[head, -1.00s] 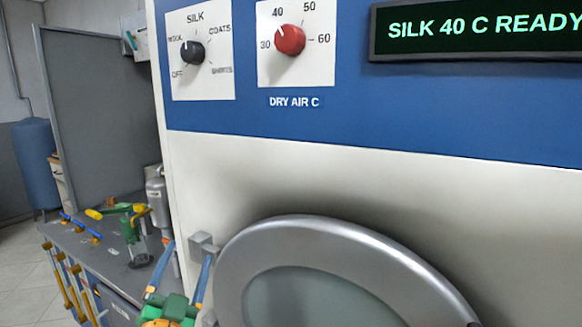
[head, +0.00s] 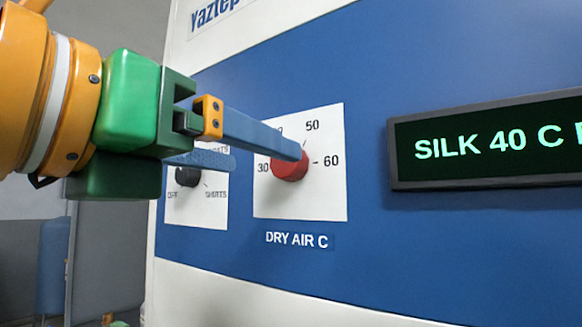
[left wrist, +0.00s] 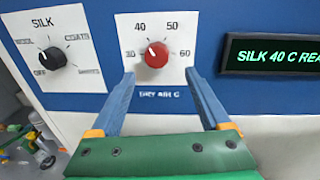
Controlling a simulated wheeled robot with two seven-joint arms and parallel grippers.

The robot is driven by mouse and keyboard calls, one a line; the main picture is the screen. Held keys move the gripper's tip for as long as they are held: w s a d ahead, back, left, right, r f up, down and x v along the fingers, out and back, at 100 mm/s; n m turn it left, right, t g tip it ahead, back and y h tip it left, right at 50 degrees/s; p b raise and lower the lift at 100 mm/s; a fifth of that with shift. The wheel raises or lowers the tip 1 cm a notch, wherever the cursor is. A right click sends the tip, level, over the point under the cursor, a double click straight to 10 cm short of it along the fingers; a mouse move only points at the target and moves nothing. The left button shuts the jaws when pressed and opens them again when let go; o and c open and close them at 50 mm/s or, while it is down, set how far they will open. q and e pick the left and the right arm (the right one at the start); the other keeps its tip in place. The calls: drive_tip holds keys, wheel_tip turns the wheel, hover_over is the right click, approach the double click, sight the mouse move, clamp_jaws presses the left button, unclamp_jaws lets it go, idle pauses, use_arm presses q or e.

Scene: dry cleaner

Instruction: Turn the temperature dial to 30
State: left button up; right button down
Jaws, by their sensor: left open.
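The red temperature dial (head: 289,167) sits on a white plate marked 30 to 60 above the label DRY AIR C. In the left wrist view the dial (left wrist: 157,54) has its white mark tilted up and left, near 40. My left gripper (head: 268,157) is open, its blue fingers reaching toward the panel. In the left wrist view the gripper (left wrist: 160,80) has its fingertips spread low on either side of the dial. In the head view one finger covers the dial's top and part of the 40. Contact cannot be told. My right gripper is not in view.
The black programme dial (head: 187,177) is left of the red one, its plate partly hidden by my gripper; its pointer is near OFF to SILK, hard to read. The display (head: 490,140) reads SILK 40 C. Blue panel between dial and display is clear.

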sight(283, 163)
use_arm(q)
drive_tip(key=p+x, duration=0.3)
drive_tip(key=x, duration=0.3)
drive_tip(key=shift+w+r, duration=0.15)
drive_tip(key=shift+w, duration=0.15)
drive_tip(key=shift+s, duration=0.1)
drive_tip(key=shift+s+a, duration=0.1)
drive_tip(key=c, duration=0.3)
clamp_jaws()
